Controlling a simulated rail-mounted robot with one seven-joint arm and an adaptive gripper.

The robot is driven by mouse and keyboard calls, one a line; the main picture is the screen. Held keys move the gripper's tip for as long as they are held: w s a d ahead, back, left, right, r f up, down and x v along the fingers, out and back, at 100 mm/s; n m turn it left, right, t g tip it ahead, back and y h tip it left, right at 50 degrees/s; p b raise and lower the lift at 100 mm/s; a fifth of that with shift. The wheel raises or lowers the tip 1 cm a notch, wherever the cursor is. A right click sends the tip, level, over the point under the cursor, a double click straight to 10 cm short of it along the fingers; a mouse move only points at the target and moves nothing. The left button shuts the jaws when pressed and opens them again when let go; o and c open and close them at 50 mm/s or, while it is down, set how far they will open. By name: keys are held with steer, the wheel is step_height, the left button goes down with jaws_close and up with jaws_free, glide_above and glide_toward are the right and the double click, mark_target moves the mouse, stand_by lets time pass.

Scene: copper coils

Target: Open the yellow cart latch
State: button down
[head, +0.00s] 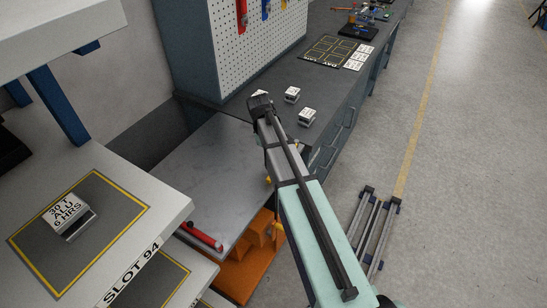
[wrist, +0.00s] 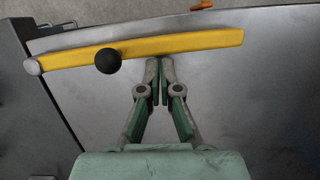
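The yellow latch bar (wrist: 190,46) lies nearly level across the upper part of the wrist view, over a grey metal surface (wrist: 260,110). A grey round end (wrist: 32,66) is at its left, and a black ball knob (wrist: 108,61) sits on it left of centre. My gripper (wrist: 160,62) has its fingers together with nothing seen between them. Its tips are at the bar's lower edge, right of the knob; I cannot tell whether they touch it. In the head view the grey cart top (head: 190,170) shows left of my arm, which hides my gripper and most of the latch.
A white shelf with a yellow-framed mat (head: 120,205) and a labelled block (head: 68,214) stands at the left. A red handle (head: 200,236) and orange parts (head: 245,270) are at the cart's near side. A workbench (head: 335,85) stands behind. The right floor is mostly open.

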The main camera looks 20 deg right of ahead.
steer(key=w+a, duration=0.1)
steer(key=w+a+r, duration=0.1)
steer(key=w, duration=0.1)
steer(key=shift+w+a, duration=0.15)
steer(key=shift+a, duration=0.25)
steer(key=b+v, duration=0.2)
steer(key=v, duration=0.7)
steer(key=shift+s, duration=0.2)
